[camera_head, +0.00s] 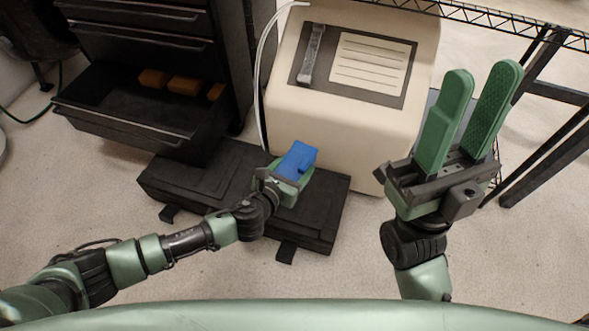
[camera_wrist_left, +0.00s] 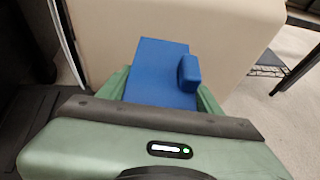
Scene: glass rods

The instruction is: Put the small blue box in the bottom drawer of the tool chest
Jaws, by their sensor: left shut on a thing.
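The small blue box (camera_head: 298,159) is held in my left gripper (camera_head: 291,175), in front of the cream cabinet and above the black case. In the left wrist view the blue box (camera_wrist_left: 155,70) sits between the green fingers, with a small raised block on its right side. The black tool chest (camera_head: 180,45) stands at the upper left. Its bottom drawer (camera_head: 125,125) is pulled open, with several orange-brown blocks (camera_head: 184,85) at its back. My right gripper (camera_head: 470,120) is at the right, fingers apart, pointing up and empty.
A flat black case (camera_head: 315,225) lies on the floor below the left gripper, beside the chest. A cream cabinet (camera_head: 330,130) with a dark panel stands behind it. A black metal rack (camera_head: 550,130) stands at the right. Pale floor is clear at the lower left.

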